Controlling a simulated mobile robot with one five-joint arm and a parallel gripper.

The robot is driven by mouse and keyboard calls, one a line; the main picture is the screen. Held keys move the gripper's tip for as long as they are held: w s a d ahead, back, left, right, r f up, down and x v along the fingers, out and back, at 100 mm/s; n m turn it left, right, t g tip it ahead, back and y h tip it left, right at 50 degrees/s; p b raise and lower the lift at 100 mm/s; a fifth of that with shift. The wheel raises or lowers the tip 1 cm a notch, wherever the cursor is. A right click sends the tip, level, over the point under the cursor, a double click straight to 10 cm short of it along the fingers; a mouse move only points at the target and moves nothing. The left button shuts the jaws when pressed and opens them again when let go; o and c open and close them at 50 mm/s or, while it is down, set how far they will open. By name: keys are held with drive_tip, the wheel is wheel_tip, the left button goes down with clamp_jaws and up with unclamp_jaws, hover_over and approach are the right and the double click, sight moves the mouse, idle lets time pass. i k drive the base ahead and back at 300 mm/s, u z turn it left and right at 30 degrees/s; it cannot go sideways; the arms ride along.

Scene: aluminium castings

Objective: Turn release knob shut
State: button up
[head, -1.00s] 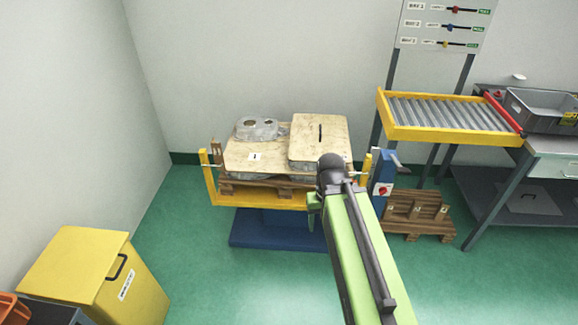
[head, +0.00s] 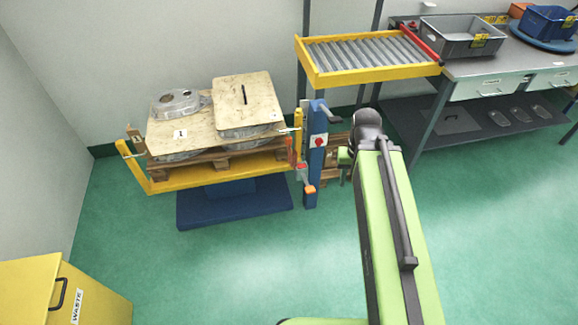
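A red knob (head: 319,142) sits on a white plate near the top of a blue post (head: 314,165), at the right end of the yellow lift table. It is likely the release knob; its setting is too small to read. My arm reaches up from the bottom of the head view, to the right of the post. My gripper (head: 343,170) is mostly hidden behind the dark joint at the arm's far end. It appears just right of the post, apart from the knob in the picture. Its fingers cannot be made out.
The yellow lift table (head: 215,180) carries a pallet with castings and wooden boards. A red and orange hand control (head: 306,180) hangs at the post. A roller conveyor (head: 325,78) and a workbench (head: 480,64) stand behind. Green floor in front is clear; a yellow waste bin (head: 95,295) is lower left.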

sight(319, 142)
drive_tip(key=z, duration=1.65)
drive_tip(key=k, duration=0.55)
drive_tip(key=u, duration=2.15)
